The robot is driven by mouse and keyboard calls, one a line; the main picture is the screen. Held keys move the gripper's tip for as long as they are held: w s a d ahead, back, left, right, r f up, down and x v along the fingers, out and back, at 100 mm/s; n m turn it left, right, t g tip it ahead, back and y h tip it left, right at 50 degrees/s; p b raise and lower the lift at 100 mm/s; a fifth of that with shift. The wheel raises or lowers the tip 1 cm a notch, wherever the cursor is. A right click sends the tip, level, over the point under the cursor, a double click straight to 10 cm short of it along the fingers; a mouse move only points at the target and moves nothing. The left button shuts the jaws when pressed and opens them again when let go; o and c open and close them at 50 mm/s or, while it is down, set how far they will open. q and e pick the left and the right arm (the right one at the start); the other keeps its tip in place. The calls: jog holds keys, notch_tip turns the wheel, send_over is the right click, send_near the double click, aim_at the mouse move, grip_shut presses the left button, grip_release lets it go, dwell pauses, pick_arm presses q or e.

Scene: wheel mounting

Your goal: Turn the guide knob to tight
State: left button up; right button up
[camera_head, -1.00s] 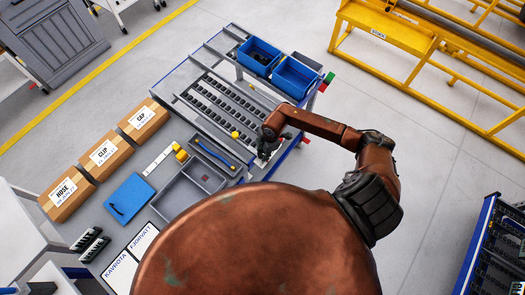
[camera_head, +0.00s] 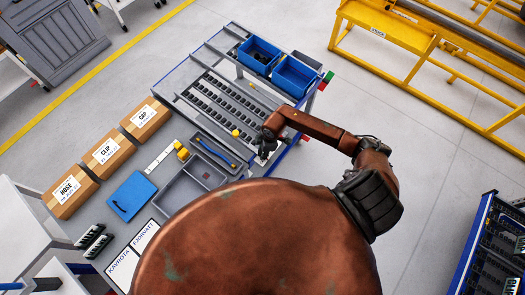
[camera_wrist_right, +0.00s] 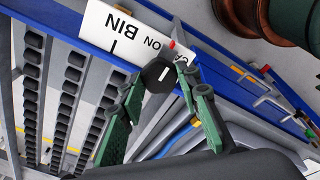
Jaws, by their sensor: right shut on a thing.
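In the right wrist view, the guide knob (camera_wrist_right: 158,74) is a dark, six-sided knob with a short white line on its face. It sits by a white label plate (camera_wrist_right: 118,40) with black lettering and a small red mark. My right gripper (camera_wrist_right: 161,82) has its green fingers on both sides of the knob and is shut on it. In the head view this gripper (camera_head: 266,146) is at the near right edge of the rack table (camera_head: 222,128), and the knob is too small to make out there. My left gripper is not in view.
Blue bins (camera_head: 296,76) stand on the table's far right side. A grey tray (camera_head: 190,186) and cardboard boxes (camera_head: 106,150) lie to the left. A yellow frame (camera_head: 410,45) stands at upper right, with open floor between.

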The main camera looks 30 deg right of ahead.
jog(key=o, duration=1.2)
jog(key=shift+s, duration=0.15)
jog(key=shift+c, duration=0.2)
notch_tip(320, 180, up, 12)
jog(key=s+d, duration=0.1)
jog(key=shift+s, duration=0.25)
jog(key=shift+d+f, duration=0.1)
